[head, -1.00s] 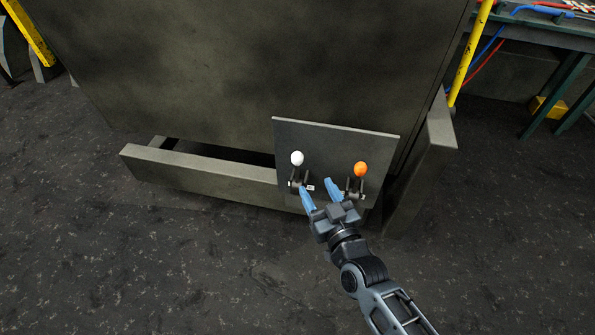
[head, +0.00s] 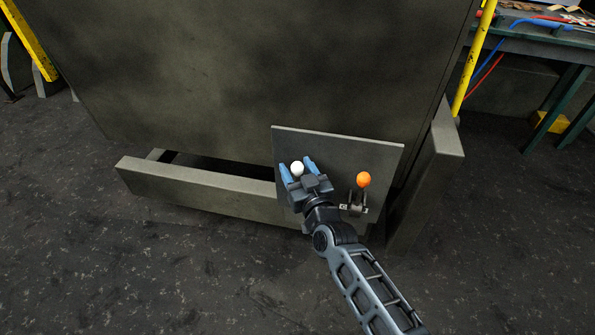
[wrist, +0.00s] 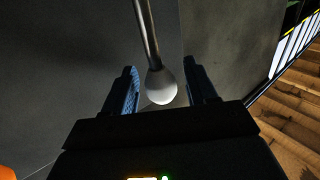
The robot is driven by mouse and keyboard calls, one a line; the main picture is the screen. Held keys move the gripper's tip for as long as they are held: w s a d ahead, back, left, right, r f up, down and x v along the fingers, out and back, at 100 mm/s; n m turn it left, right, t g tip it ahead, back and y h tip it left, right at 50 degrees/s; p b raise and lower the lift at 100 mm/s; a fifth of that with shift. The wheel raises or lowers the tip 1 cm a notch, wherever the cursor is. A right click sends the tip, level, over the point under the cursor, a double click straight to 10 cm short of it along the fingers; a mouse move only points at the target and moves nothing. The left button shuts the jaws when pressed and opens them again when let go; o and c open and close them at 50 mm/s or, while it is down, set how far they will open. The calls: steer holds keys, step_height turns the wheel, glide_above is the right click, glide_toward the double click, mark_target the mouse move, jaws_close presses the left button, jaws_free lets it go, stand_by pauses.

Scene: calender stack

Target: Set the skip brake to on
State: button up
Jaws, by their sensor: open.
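A white-knobbed lever (head: 297,168) and an orange-knobbed lever (head: 363,180) stand on a grey panel (head: 335,150) low on a large dark metal housing. I cannot read which lever is the skip brake. My gripper (head: 296,168) is open with its blue fingers on either side of the white knob. In the wrist view the white knob (wrist: 161,86) sits between the two open fingers (wrist: 163,92), with its metal rod running up and away. I see a gap to the fingers. The base of the white lever is hidden behind my gripper in the head view.
A metal beam (head: 200,188) runs along the housing's foot at left, and an upright plate (head: 428,170) stands at right. A yellow post (head: 474,60) and a cluttered green bench (head: 530,42) are at the right rear. The dark floor in front is clear.

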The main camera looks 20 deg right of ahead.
jaws_close()
stand_by(0.5)
